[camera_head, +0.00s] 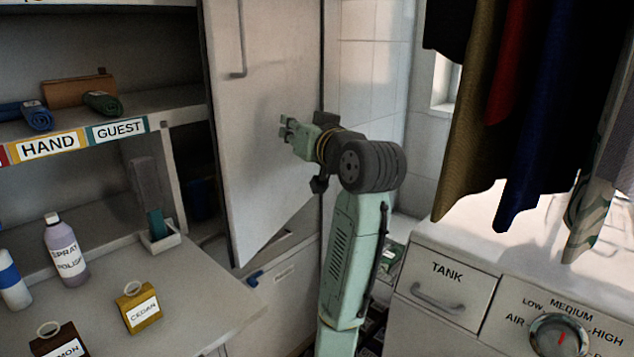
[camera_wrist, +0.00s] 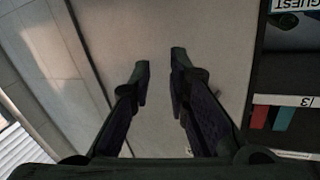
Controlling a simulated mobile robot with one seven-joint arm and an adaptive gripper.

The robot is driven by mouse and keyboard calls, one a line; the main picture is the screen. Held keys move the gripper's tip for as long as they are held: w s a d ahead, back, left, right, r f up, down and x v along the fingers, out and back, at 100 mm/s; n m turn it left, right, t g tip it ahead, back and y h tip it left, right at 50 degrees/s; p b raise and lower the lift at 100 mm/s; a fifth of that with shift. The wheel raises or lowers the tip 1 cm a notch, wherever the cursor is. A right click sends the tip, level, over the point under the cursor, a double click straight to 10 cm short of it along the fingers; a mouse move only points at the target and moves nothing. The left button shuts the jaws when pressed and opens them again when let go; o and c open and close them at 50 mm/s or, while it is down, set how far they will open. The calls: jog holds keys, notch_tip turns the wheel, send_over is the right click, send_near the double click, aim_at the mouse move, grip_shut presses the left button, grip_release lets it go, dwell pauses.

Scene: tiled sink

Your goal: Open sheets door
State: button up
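A tall pale door (camera_head: 265,95) with a thin bar handle (camera_head: 242,45) near its upper left edge stands in the middle of the head view. No sheets label is readable on it. It appears swung out, with its left edge toward me and a dark space behind that edge. My gripper (camera_head: 287,128) is in front of the door's right half, below the handle and apart from it. In the wrist view the two fingers (camera_wrist: 160,66) are spread with nothing between them, and the pale panel (camera_wrist: 215,35) fills the background. I cannot tell whether the fingertips touch it.
Open shelves labelled HAND and GUEST (camera_head: 120,130) stand at left. At right are hanging clothes (camera_head: 530,110) and a machine with a TANK drawer (camera_head: 445,285). A tiled wall is behind my arm.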

jog(key=w+d+f+m+t+h, duration=0.1)
jog(key=d+f+h, duration=0.3)
jog(key=f, duration=0.7)
jog(key=shift+w+f+m+t, duration=0.3)
jog(key=shift+w+f+m, duration=0.1)
jog(key=shift+m, duration=0.5)
